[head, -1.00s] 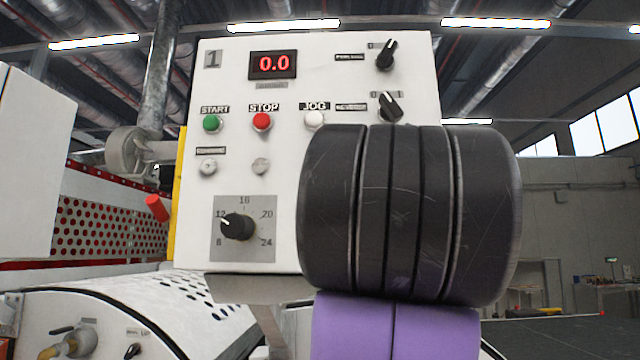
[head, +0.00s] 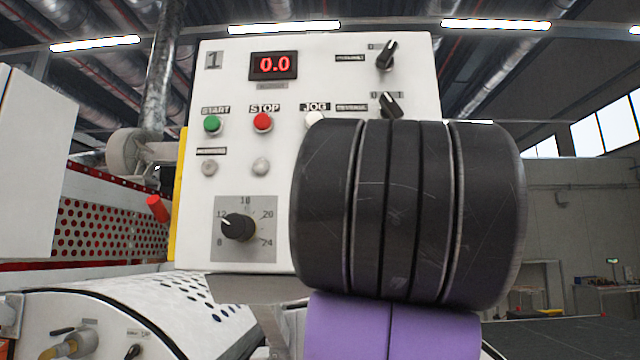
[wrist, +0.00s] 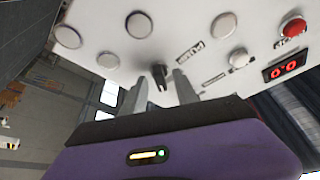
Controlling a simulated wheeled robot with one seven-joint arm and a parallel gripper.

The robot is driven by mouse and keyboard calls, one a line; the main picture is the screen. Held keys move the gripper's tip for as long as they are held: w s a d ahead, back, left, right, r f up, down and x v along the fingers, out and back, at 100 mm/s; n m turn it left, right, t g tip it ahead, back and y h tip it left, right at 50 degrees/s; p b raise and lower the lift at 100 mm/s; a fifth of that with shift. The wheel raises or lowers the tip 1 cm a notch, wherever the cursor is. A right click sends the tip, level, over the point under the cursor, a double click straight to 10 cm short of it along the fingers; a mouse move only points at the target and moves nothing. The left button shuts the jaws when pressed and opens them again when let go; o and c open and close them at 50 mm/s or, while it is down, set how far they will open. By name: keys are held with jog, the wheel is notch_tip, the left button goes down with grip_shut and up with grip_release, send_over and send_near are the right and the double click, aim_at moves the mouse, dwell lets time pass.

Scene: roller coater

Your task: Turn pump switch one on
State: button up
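In the wrist view a small black rotary switch (wrist: 159,73) sits on a white panel, beside a tilted label that seems to begin with "PUMP" (wrist: 190,51). My gripper (wrist: 161,80) is open, with its fingertips on either side of this switch and a gap visible at each side. Whether they touch the panel is unclear. In the head view, the white panel marked 1 (head: 330,75) carries an upper black switch (head: 386,55) and a lower black switch (head: 390,105) at right. Their labels are too blurred to read surely. My arm hides my gripper there.
The panel also has a green START button (head: 212,124), a red STOP button (head: 262,122), a partly hidden JOG button (head: 314,119), a dial (head: 238,227) and a 0.0 display (head: 273,66). Several round grey buttons (wrist: 139,24) lie near the switch in the wrist view.

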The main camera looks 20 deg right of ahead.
jog(key=b+v, duration=0.2)
jog(key=v, duration=0.5)
jog(key=shift+a+f, duration=0.1)
